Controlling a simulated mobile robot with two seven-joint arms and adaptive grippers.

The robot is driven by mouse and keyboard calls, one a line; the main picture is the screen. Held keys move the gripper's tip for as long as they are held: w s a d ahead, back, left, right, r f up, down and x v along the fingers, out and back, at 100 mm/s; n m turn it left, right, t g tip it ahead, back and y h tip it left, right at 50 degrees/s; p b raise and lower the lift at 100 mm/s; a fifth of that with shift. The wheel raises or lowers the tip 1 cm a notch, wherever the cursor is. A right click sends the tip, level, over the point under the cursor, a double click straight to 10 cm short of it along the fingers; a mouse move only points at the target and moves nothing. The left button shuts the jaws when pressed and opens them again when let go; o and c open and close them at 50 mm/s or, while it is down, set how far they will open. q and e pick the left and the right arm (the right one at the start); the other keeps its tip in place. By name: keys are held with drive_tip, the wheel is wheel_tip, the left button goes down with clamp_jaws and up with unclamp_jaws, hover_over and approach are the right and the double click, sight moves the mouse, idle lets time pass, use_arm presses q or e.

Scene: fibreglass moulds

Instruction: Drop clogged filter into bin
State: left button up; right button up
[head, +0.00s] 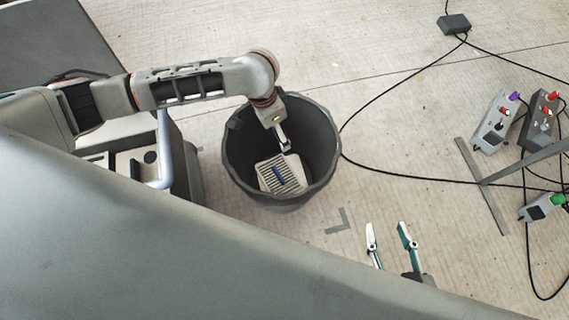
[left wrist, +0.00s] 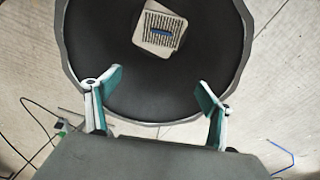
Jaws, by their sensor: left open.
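The bin (head: 322,150) is a dark grey round bucket on the floor. The clogged filter (head: 280,179), a pale square with dark slats and a blue handle, is inside it. In the left wrist view the filter (left wrist: 161,30) lies within the rim of the bin (left wrist: 215,45), apart from my fingers; whether it rests on the bottom is hard to tell. My left gripper (head: 284,143) is over the bin mouth; its fingers (left wrist: 159,82) are spread with nothing between them. My right gripper (head: 387,232) is open and empty, at the lower middle of the head view.
Grey control boxes (head: 495,122) with coloured knobs and a dark box (head: 541,120) are at the right. Black cables cross the floor from a small black box (head: 454,24). A grey metal bar (head: 482,186) lies right. The floor around the bin's front is mostly clear.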

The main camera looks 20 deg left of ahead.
use_arm(q)
wheel_tip(320, 180, up, 10)
drive_tip(key=shift+s+a+r, duration=0.15)
drive_tip(key=shift+s+a, duration=0.25)
drive_tip(key=shift+s, duration=0.05)
